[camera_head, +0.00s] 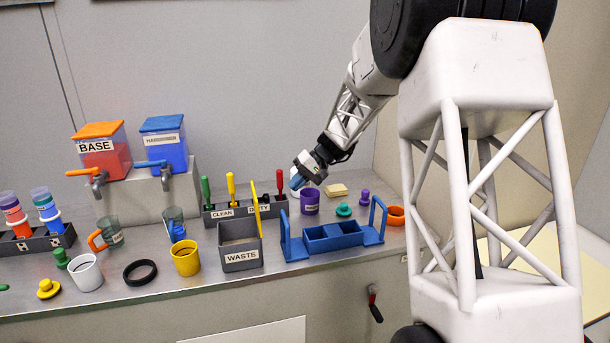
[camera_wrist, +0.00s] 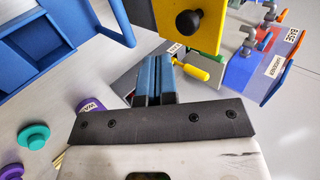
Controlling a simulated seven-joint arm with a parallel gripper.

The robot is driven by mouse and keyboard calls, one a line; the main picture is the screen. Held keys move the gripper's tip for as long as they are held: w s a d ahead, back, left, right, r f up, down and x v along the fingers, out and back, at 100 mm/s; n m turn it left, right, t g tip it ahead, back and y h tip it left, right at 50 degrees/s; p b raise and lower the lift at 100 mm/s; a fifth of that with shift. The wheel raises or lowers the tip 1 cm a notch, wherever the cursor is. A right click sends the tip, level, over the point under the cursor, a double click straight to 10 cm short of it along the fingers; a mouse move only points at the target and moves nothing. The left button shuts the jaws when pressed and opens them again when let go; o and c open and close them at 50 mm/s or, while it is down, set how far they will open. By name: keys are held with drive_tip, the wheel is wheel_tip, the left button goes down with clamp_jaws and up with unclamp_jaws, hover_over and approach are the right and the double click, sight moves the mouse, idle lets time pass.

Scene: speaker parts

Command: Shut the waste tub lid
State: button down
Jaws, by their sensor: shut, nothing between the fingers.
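The waste tub (camera_head: 241,260) is a grey open box labelled WASTE near the front of the steel counter. Its yellow lid (camera_head: 255,210) stands raised, nearly upright, at the tub's right side, seen almost edge-on in the head view. In the wrist view the lid (camera_wrist: 205,35) shows its face with a black knob (camera_wrist: 189,22), beyond my fingertips. My gripper (camera_head: 297,182) is shut and empty, above the counter to the right of the lid and apart from it. Its blue fingers (camera_wrist: 152,68) lie together in the wrist view.
A blue caddy with upright handles (camera_head: 332,238) stands right of the tub, and a yellow cup (camera_head: 186,262) left of it. Behind is a rack of coloured-handled tools (camera_head: 222,213). A purple cup (camera_head: 310,203) stands near my gripper. Dispensers stand at the back left.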

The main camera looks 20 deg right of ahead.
drive_tip(key=a, duration=0.1)
drive_tip(key=a+f, duration=0.2)
drive_tip(key=a, duration=0.1)
drive_tip(key=shift+a, duration=0.95)
drive_tip(key=shift+a, duration=0.1)
drive_tip(key=shift+a+r+h, duration=0.35)
drive_tip(key=shift+a+h, duration=0.5)
drive_tip(key=shift+a, duration=0.05)
drive_tip(key=shift+a+r+h, duration=0.35)
drive_tip(key=shift+a+h, duration=0.5)
drive_tip(key=shift+a, duration=0.05)
drive_tip(key=a+f+h, duration=0.3)
drive_tip(key=a+h, duration=0.3)
drive_tip(key=a, duration=0.1)
drive_tip(key=a+f+h, duration=0.3)
drive_tip(key=a+h, duration=0.3)
drive_tip(key=h, duration=0.1)
drive_tip(key=shift+a, duration=0.4)
